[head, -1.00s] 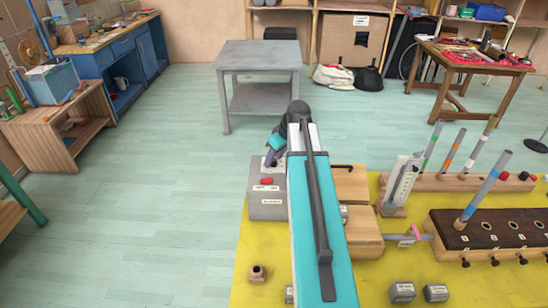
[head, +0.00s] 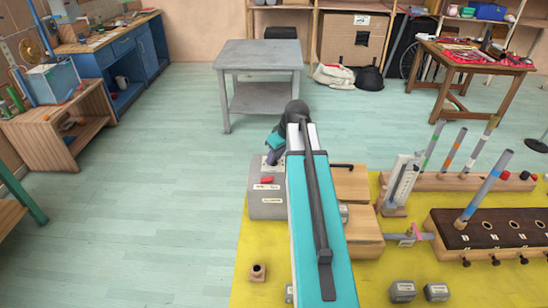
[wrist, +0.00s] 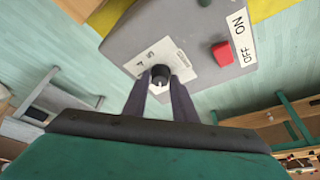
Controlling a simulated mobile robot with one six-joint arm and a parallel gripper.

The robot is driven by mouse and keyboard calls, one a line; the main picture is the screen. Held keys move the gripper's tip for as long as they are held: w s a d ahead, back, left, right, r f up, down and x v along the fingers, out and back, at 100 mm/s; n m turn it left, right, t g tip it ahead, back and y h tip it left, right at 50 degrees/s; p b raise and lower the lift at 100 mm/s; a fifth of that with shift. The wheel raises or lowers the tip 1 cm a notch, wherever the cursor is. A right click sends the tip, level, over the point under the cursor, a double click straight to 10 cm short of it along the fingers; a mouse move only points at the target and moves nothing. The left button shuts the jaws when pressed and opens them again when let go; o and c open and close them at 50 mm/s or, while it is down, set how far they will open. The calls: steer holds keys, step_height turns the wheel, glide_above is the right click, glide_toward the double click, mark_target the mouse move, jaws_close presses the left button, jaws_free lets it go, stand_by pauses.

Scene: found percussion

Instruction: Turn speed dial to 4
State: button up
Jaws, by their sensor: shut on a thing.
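The speed dial (wrist: 160,72) is a small dark knob on a white scale plate (wrist: 143,59) on the grey control box (wrist: 120,30). In the wrist view my gripper (wrist: 160,80) has one finger on each side of the knob and is shut on it. A light pointer mark shows on the knob, but I cannot tell which number it points to. A 4 and a 5 seem to be printed on the plate. In the head view the grey box (head: 266,200) stands at the mat's left edge, and my arm partly hides the dial.
A red switch (wrist: 221,51) with an ON/OFF label sits on the same box, beside the dial. Wooden blocks (head: 362,222) stand to the right of my arm. A wooden piece (head: 258,273) stands on the yellow mat (head: 245,245) in front of the box.

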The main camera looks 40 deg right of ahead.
steer(key=m, duration=0.2)
steer(key=m+h, duration=0.1)
steer(key=m, duration=0.1)
steer(key=m+h, duration=0.1)
steer(key=m, duration=0.1)
steer(key=shift+a+b, duration=0.25)
steer(key=shift+b, duration=0.1)
steer(key=m+h, duration=0.1)
steer(key=m, duration=0.2)
steer(key=m+g+h, duration=0.1)
steer(key=m, duration=0.1)
steer(key=shift+w+a+m+g+b, duration=0.2)
steer(key=shift+m+g+b, duration=0.1)
steer(key=shift+m+b, duration=0.1)
steer(key=m+g, duration=0.1)
steer(key=m, duration=0.1)
steer(key=m+h+b, duration=0.1)
steer(key=m, duration=0.2)
steer(key=shift+w+f+m+g, duration=0.1)
steer(key=shift+w+m+g, duration=0.1)
steer(key=shift+m+g, duration=0.15)
steer(key=m+g+b, duration=0.1)
steer(key=m+g, duration=0.1)
steer(key=m, duration=0.3)
steer(key=shift+w+m+b, duration=0.15)
steer(key=shift+m+b, duration=0.1)
steer(key=shift+b, duration=0.15)
steer(key=o, duration=1)
